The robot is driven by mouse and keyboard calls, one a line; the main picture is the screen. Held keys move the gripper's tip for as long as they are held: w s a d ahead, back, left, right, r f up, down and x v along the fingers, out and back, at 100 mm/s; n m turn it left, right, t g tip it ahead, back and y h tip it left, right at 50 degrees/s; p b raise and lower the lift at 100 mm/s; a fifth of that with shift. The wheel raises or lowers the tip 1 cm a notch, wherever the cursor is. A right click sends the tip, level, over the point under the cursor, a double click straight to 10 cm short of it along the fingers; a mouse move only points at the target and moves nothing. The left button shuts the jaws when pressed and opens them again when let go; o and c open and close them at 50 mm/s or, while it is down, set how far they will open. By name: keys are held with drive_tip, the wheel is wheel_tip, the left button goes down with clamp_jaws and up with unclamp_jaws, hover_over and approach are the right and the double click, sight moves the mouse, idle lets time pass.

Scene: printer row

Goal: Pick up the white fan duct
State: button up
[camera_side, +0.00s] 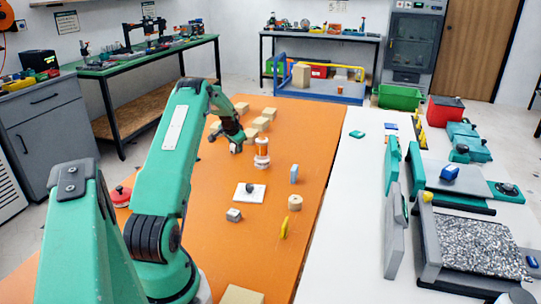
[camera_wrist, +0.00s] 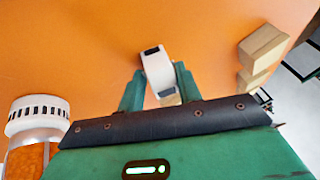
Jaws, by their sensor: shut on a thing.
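The white fan duct (camera_wrist: 157,66) is a small white piece with a dark opening in its end. In the wrist view it sits between the two green fingers of my gripper (camera_wrist: 160,88), which is shut on it. In the side view my gripper (camera_side: 236,143) is low over the orange table, and a bit of the white duct (camera_side: 235,149) shows below the fingers. I cannot tell whether the duct touches the table. Its lower part is partly hidden by the gripper body in the wrist view.
An orange and white cylinder (camera_side: 262,153) stands close to the right of my gripper. Wooden blocks (camera_side: 261,124) lie behind it. A white plate with a dark knob (camera_side: 249,193), a grey cube (camera_side: 233,215) and a wooden cylinder (camera_side: 295,202) are nearer.

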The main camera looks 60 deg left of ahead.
drive_tip(key=shift+r, duration=0.15)
drive_tip(key=shift+r, duration=4.85)
